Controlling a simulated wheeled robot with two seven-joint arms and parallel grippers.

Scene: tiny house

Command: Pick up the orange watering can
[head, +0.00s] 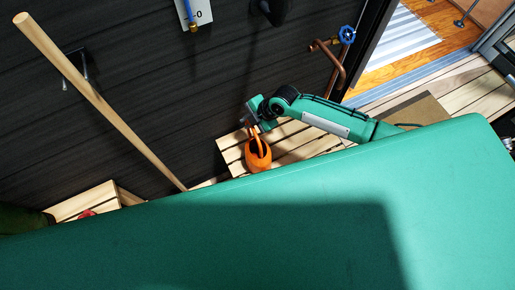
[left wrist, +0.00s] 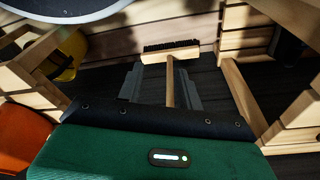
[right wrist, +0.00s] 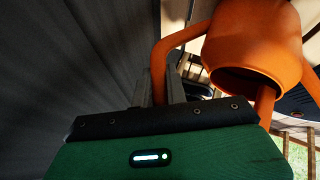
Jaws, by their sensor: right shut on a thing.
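The orange watering can (head: 258,157) is at the wooden slatted surface by the dark wall in the head view. My right gripper (head: 253,113) is above it, shut on its handle. In the right wrist view the can (right wrist: 255,35) fills the upper right, with its round opening facing the camera. Its curved handle runs to the fingers of my right gripper (right wrist: 160,88). I cannot tell whether the can touches the slats. My left gripper (left wrist: 160,72) shows only in its wrist view, with its fingers apart and a broom visible beyond them.
A long wooden pole (head: 110,115) leans along the dark wall. The broom (left wrist: 171,50) lies between wooden slatted structures. A yellow object (left wrist: 70,57) is at left. A doorway opens at upper right.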

